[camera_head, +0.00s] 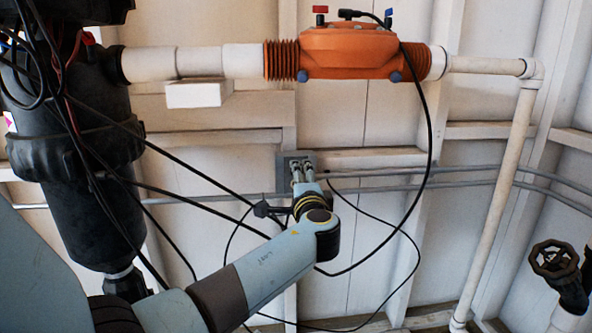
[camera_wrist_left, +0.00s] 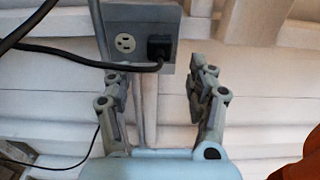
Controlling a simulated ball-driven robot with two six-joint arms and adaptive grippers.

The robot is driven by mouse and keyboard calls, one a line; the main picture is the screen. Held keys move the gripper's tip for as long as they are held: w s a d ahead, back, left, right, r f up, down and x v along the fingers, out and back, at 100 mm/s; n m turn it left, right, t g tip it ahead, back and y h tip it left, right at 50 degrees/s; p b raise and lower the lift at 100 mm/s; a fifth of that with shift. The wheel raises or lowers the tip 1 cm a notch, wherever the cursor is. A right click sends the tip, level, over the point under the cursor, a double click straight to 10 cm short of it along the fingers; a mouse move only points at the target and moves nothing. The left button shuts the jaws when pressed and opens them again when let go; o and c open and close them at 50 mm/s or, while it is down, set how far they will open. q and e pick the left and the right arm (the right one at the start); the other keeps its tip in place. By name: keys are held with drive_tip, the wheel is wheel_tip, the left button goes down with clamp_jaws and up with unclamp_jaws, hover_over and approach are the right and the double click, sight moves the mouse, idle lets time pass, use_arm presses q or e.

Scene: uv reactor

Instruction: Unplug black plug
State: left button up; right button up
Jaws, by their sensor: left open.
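The black plug (camera_wrist_left: 160,48) sits in the right socket of a grey outlet box (camera_wrist_left: 143,15) on the wall in the left wrist view. Its black cord (camera_wrist_left: 85,62) runs off to the left. The left socket beside it is empty. My left gripper (camera_wrist_left: 155,76) is open and empty, its two fingers below the box and apart to either side of the plug. In the head view my left gripper (camera_head: 302,171) is in front of the outlet box (camera_head: 284,158); the plug is hidden there. My right gripper is not in view.
An orange reactor housing (camera_head: 350,52) joins white pipes above the outlet. Black cables (camera_head: 428,150) loop down from it near my left arm. Thin grey conduits (camera_head: 390,182) run along the wall. A black valve handwheel (camera_head: 555,260) stands at the lower right.

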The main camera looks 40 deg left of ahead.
use_arm(q)
drive_tip(key=b+x, duration=0.2)
drive_tip(key=x, duration=0.4)
drive_tip(key=shift+w+a, duration=0.15)
drive_tip(key=shift+a, duration=0.05)
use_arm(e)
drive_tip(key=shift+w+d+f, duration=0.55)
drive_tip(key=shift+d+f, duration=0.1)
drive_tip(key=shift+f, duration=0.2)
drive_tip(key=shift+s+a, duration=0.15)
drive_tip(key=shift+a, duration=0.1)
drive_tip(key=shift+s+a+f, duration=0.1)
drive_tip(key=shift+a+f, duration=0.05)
use_arm(q)
drive_tip(key=shift+b, duration=0.3)
clamp_jaws()
drive_tip(key=shift+d, duration=0.2)
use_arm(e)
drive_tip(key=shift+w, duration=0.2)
